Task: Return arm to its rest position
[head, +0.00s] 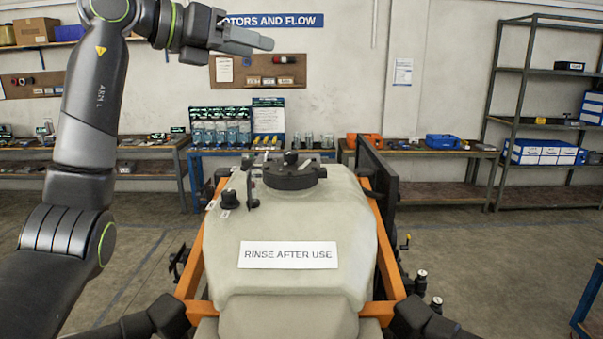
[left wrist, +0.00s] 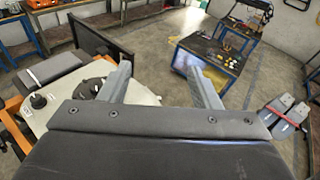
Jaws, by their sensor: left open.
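My left arm (head: 85,130) is raised at the left of the head view, bent at the top so the hand points right. My left gripper (head: 248,42) is high in front of the back wall, up and left of the spray drone's tank. In the left wrist view its two grey fingers stand apart with nothing between them (left wrist: 158,75). The pale tank (head: 290,225) sits in an orange frame (head: 190,265), with a black cap (head: 293,174) on top and a "RINSE AFTER USE" label. My right gripper is not in view.
A blue bench (head: 200,153) with bottles stands behind the tank. A wooden-topped bench (head: 440,192) and metal shelves (head: 512,120) stand at the back right. A dark-topped table (left wrist: 205,52) shows in the left wrist view. The floor (head: 490,265) right of the drone is open.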

